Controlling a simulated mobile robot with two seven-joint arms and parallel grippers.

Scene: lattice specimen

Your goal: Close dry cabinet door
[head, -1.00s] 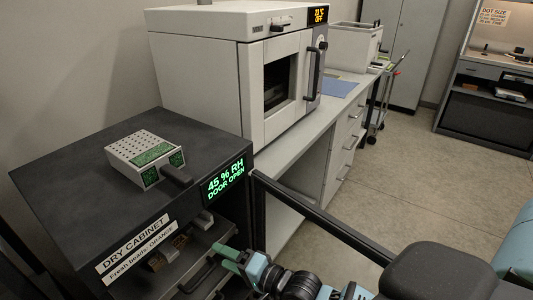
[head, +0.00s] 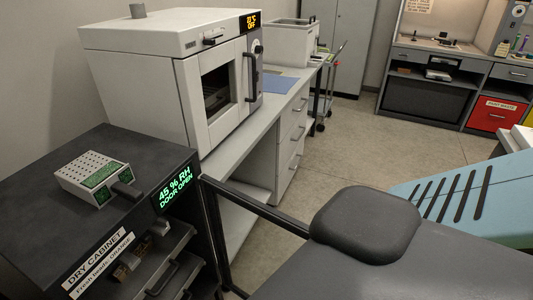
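The black dry cabinet (head: 60,195) stands at the lower left. Its display (head: 176,188) reads 45 % RH, DOOR OPEN. The door (head: 270,207) shows as a dark frame swung out to the right from the cabinet's right front edge; my own grey body hides its far end. Inside the opening are shelves with handles (head: 162,279) and some small blocks (head: 128,268). Neither of my grippers shows in the head view now.
A perforated white block with green panels (head: 92,176) sits on the cabinet top. A white oven (head: 150,80) stands on the bench behind, its display reading 21 °C OFF. Drawers (head: 293,135) are under the bench. Open floor (head: 350,140) lies to the right.

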